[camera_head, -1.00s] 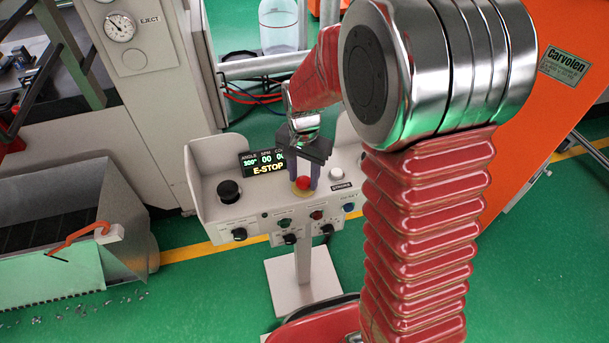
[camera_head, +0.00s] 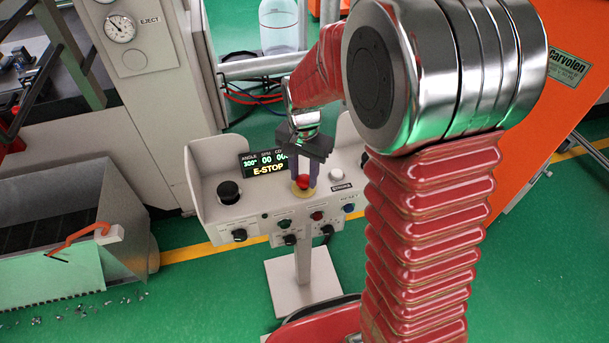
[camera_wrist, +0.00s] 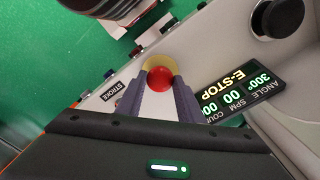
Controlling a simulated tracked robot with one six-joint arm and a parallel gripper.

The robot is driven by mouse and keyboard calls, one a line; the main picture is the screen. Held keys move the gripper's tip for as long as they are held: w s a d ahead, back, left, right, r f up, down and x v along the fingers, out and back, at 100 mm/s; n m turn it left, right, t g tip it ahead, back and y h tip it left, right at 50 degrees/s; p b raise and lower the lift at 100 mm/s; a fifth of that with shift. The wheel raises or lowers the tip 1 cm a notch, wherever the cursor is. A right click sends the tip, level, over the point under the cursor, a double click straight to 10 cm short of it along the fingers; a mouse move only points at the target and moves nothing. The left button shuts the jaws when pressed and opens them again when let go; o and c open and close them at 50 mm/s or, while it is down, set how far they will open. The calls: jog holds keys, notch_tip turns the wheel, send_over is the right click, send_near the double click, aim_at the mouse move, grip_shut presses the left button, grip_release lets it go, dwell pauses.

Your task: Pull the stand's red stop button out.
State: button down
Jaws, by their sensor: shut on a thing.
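The control stand (camera_head: 209,208) is a pale grey console on a post. Its red stop button (camera_head: 303,181) sits on a yellow disc at the middle of the sloped panel. It also shows in the wrist view (camera_wrist: 160,78). The stand's display (camera_head: 264,163) reads E-STOP in yellow letters, with 300° and 00 above; part of it is hidden. My gripper (camera_head: 303,184) reaches down from above, its two purple-grey fingers on either side of the red button. In the wrist view the fingertips (camera_wrist: 160,82) close on the button's sides.
A black knob (camera_head: 229,192) stands left of the button and a white button (camera_head: 337,174) to its right. Several small knobs line the panel's front. My arm hides the right middle.

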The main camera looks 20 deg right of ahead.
aim_at(304, 178)
jog(key=c, duration=1.2)
grip_release()
jog(key=shift+r, duration=0.1)
notch_tip(304, 178, up, 14)
jog(key=shift+f, duration=0.1)
jog(key=shift+w, duration=0.1)
